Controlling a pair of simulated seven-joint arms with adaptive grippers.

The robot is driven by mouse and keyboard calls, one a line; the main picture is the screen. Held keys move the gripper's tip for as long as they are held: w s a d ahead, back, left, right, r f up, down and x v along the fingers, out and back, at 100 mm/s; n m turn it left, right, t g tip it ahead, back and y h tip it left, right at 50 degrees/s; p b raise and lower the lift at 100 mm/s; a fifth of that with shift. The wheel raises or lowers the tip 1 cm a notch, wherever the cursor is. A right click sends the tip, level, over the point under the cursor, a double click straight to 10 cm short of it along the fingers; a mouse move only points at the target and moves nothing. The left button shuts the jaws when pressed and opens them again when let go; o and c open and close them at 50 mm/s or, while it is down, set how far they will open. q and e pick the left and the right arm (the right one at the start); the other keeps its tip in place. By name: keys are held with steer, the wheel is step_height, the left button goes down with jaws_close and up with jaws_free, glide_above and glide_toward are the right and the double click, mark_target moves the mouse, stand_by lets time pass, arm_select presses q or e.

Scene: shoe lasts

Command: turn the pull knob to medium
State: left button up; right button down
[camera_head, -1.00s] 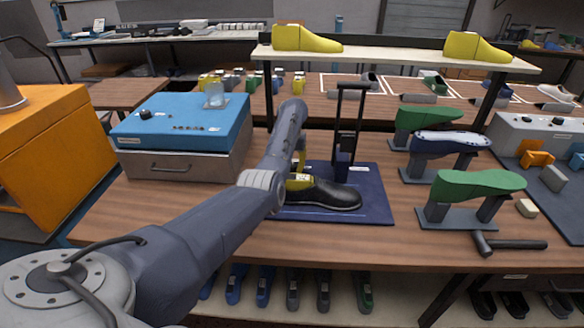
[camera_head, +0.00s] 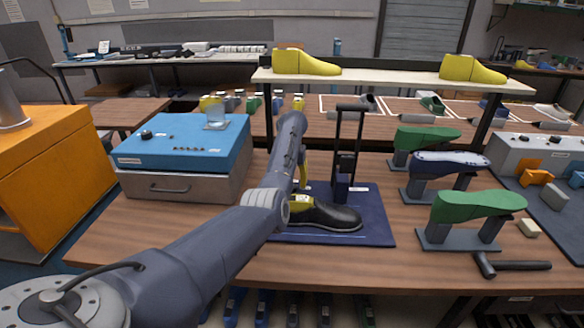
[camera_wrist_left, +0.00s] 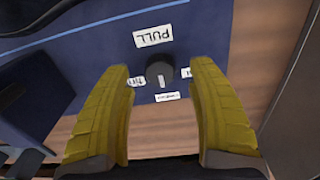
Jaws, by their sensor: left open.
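The pull knob (camera_wrist_left: 160,73) is a small dark round knob on the blue base (camera_wrist_left: 95,40), next to an upside-down "PULL" label (camera_wrist_left: 153,36). A light pointer mark shows on its lower side, toward a small lower label (camera_wrist_left: 167,96) too small to read for sure. Left and right labels are partly covered by my fingers. My left gripper (camera_wrist_left: 160,68) is open, its yellow fingers on either side of the knob with gaps. In the head view, a yellow finger of the left gripper (camera_head: 304,166) shows behind my arm, above the blue base (camera_head: 375,222); the knob is hidden there.
A black shoe (camera_head: 335,217) lies on the base in front of a tall black post (camera_head: 346,155). Green (camera_head: 478,206) and dark blue lasts (camera_head: 450,158) stand on the right, with a hammer (camera_head: 515,265). A blue-topped box (camera_head: 180,140) stands left.

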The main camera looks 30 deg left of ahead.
arm_select(q)
step_height(320, 180, up, 9)
steer(key=shift+f, duration=0.15)
stand_by(0.6)
